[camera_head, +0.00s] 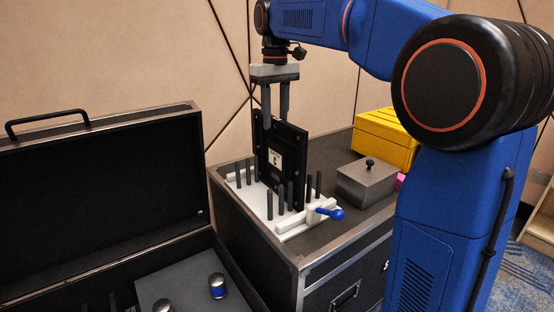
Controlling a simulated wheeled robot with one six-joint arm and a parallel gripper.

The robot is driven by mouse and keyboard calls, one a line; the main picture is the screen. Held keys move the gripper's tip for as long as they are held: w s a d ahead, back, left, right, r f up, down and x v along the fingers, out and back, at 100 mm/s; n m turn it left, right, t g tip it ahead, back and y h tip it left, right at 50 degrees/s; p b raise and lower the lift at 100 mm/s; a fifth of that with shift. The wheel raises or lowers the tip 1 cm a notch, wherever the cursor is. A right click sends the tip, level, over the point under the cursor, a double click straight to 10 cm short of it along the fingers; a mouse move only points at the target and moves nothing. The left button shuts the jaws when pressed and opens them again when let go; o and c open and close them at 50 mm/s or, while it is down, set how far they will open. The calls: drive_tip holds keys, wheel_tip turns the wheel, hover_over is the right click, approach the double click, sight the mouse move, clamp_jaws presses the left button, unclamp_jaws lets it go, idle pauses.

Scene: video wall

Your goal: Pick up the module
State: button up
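The module (284,172) is a flat black panel with a small white label on its face. It stands upright in a white rack (252,197) with several dark pegs, on top of a black case. My gripper (276,122) points straight down at the module's top edge. Its two grey fingers are apart with a visible gap between them. The left finger's tip overlaps the upper left of the panel in the picture. I cannot tell whether either finger touches the panel.
A blue-handled clamp (330,213) sits at the rack's front right. A grey lidded box (366,183), a yellow case (386,137) and a pink object (400,180) stand to the right. An open black case (100,190) with two small cans (217,287) is at the left.

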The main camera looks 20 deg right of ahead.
sight(277, 136)
drive_tip(key=shift+s+d+f, duration=0.1)
drive_tip(key=shift+f, duration=1.45)
drive_tip(key=shift+d+f, duration=0.1)
drive_tip(key=shift+f, duration=1.4)
drive_tip(key=shift+c, duration=0.6)
clamp_jaws()
